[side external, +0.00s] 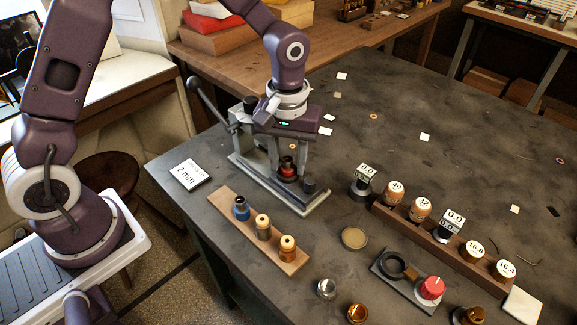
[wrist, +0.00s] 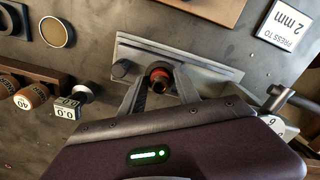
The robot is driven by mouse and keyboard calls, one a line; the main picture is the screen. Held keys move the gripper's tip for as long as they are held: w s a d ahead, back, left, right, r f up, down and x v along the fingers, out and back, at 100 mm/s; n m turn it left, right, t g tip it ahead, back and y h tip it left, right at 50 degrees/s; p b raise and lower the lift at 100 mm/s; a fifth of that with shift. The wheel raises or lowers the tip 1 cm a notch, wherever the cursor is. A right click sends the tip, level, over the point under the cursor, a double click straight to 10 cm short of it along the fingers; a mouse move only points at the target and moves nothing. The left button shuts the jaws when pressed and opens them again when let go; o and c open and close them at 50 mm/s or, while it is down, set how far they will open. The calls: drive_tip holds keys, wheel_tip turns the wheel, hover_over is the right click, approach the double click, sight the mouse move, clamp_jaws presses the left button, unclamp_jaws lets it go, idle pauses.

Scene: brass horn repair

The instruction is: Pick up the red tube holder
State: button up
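The red tube holder (side external: 287,170) stands on the base of the grey lever press (side external: 318,203), with a dark copper-coloured piece at its top. In the wrist view the holder (wrist: 160,74) shows as a red ring around a dark centre. My gripper (side external: 290,160) points down at the press. Its two fingers are apart, one on each side of the holder, and it also shows in the wrist view (wrist: 162,82). The fingers look open, with a small gap on the right. Whether the left finger touches is hard to tell.
The press lever (side external: 206,100) rises left of my gripper. A wooden strip (side external: 222,200) with one blue and two brass pieces lies in front. A "2 mm" card (side external: 189,175) lies left. A rack of labelled plugs (side external: 400,222) and a red-knobbed fixture (side external: 432,288) are at right.

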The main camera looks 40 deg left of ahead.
sight(287, 159)
clamp_jaws()
drive_tip(key=shift+r, duration=3.95)
